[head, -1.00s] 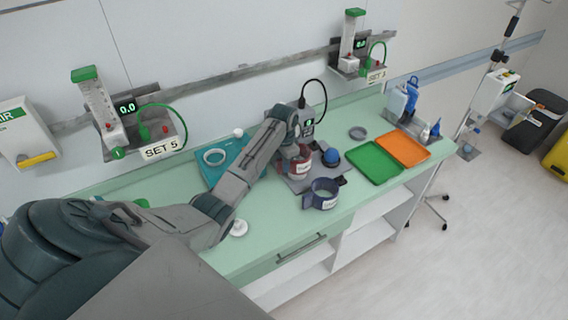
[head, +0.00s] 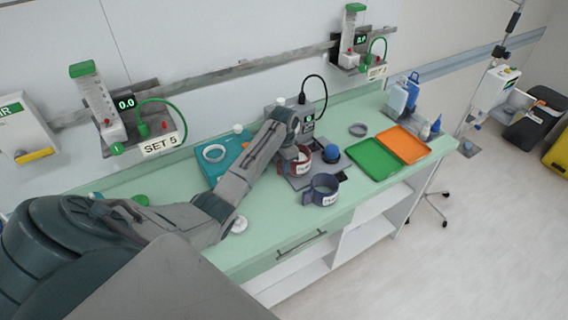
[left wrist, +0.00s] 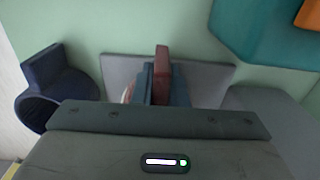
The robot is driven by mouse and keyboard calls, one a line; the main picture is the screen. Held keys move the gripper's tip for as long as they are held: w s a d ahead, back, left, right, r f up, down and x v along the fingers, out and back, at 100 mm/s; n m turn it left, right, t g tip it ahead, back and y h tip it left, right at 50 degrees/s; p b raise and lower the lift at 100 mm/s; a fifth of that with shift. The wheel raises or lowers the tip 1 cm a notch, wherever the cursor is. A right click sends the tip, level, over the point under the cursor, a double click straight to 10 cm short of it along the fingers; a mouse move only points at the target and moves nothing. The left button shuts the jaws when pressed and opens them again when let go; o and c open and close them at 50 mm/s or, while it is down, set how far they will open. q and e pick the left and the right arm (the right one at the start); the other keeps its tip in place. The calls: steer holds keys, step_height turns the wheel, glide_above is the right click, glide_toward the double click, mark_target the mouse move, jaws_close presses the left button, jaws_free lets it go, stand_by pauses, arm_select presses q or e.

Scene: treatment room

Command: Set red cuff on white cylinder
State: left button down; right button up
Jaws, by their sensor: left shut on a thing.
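The red cuff (head: 304,159) is at my left gripper (head: 296,155), over or on the grey plate on the counter; it has a white label. In the left wrist view the cuff shows as a red strip (left wrist: 162,66) between the two blue-grey fingers (left wrist: 160,88), which are shut on it. A white cylinder cannot be made out clearly; my gripper and the cuff hide that spot, and only a pale edge (left wrist: 127,92) shows beside the fingers. I cannot tell whether the cuff surrounds it or touches the plate. My right gripper is not in view.
A dark blue cuff (head: 322,189) stands in front of the grey plate (left wrist: 205,72). A blue ball (head: 331,153) is right of the red cuff. Green (head: 374,160) and orange (head: 403,144) trays lie further right. A teal tray (head: 219,174) with a white ring is left.

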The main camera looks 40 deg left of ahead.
arm_select(q)
steer(key=shift+f, duration=0.65)
stand_by(0.9)
steer(key=shift+f, duration=0.1)
steer(key=c, duration=1.4)
jaws_free()
steer(key=shift+o, duration=0.2)
